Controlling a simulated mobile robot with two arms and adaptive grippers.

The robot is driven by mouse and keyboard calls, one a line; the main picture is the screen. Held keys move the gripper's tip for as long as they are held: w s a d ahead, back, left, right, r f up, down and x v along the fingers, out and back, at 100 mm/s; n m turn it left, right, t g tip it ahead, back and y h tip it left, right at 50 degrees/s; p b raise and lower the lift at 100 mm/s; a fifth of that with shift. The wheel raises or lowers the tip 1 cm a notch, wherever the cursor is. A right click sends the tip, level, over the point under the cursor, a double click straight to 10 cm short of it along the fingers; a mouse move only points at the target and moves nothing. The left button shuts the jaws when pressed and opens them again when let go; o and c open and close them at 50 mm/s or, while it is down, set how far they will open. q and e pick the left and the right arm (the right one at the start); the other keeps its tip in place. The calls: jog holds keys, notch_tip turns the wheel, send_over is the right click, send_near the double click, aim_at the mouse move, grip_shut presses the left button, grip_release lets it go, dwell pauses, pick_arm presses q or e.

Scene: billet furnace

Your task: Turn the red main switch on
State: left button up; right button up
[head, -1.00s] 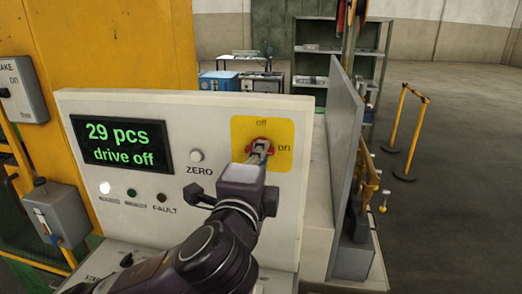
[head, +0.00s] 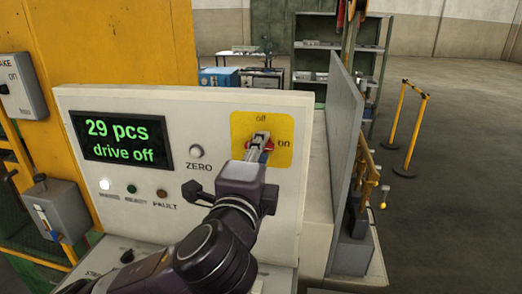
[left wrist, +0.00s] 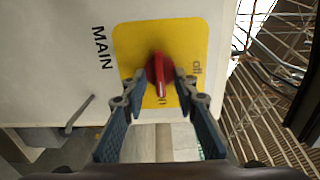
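The red main switch (left wrist: 158,70) sits on a yellow plate (left wrist: 128,45) on the control panel. In the left wrist view its handle points toward the "on" mark; the switch looks blurred. In the head view the red switch (head: 269,145) is partly hidden behind my left gripper (head: 258,147). In the left wrist view the two fingers of my left gripper (left wrist: 160,88) stand on either side of the switch, apart, with gaps beside the narrow handle. Contact with its round base is not clear. My right gripper is not in view.
The panel display (head: 122,139) reads "29 pcs, drive off". A ZERO button (head: 196,151) and indicator lamps (head: 131,189) sit left of the switch. A grey upright plate (head: 345,160) stands to the right. A yellow barrier (head: 405,130) stands on the open floor beyond.

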pick_arm(q)
jog(key=s+a, duration=0.1)
jog(key=s, duration=0.6)
jog(key=shift+a, duration=0.15)
jog(key=shift+f, duration=0.1)
